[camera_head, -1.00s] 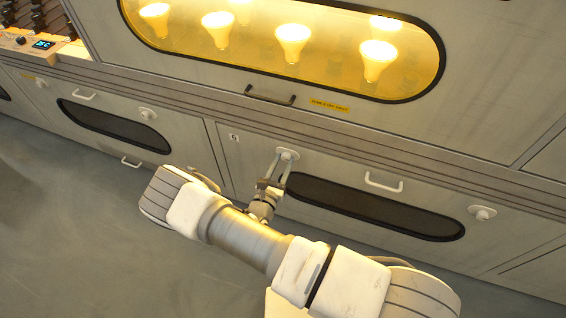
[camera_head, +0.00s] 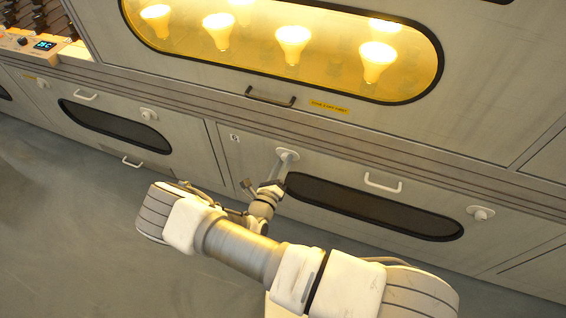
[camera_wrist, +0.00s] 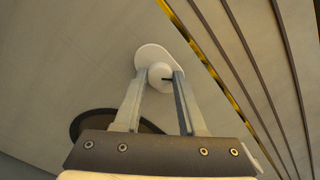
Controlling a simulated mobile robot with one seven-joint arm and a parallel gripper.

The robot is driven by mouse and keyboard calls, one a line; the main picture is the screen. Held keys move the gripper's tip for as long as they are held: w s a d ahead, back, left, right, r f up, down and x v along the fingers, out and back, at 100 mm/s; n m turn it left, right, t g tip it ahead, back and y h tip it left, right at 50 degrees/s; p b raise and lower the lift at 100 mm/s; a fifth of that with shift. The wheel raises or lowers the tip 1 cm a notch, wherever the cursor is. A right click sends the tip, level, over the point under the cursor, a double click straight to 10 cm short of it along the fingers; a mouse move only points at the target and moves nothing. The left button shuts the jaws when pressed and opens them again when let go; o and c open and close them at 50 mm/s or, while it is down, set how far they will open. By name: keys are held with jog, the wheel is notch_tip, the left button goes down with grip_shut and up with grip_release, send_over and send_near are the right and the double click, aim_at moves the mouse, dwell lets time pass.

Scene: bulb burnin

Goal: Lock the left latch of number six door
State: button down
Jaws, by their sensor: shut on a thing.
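The left latch (camera_head: 287,153) is a white round knob on a pale plate at the upper left of a lower door (camera_head: 330,172). A small label (camera_head: 234,137) sits at that door's top left corner, too small to read. My gripper (camera_head: 284,163) reaches the latch from the front. In the wrist view the latch plate (camera_wrist: 152,52) shows behind the knob (camera_wrist: 159,74). My gripper's two fingers (camera_wrist: 161,82) are shut on the knob, one on each side. A short dark mark shows on the knob.
The same door has a white handle (camera_head: 383,182), a dark oval window (camera_head: 370,206) and a right latch (camera_head: 481,213). Above is a lit chamber with glowing bulbs (camera_head: 292,40) and a dark handle (camera_head: 270,97). Another door (camera_head: 112,125) lies left. The floor (camera_head: 60,220) is clear.

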jog(key=shift+f+n, duration=0.1)
jog(key=shift+n, duration=4.4)
jog(key=shift+c, duration=2.4)
grip_release()
jog(key=p+v, duration=0.3)
jog(key=v, duration=1.4)
jog(key=shift+s, duration=0.2)
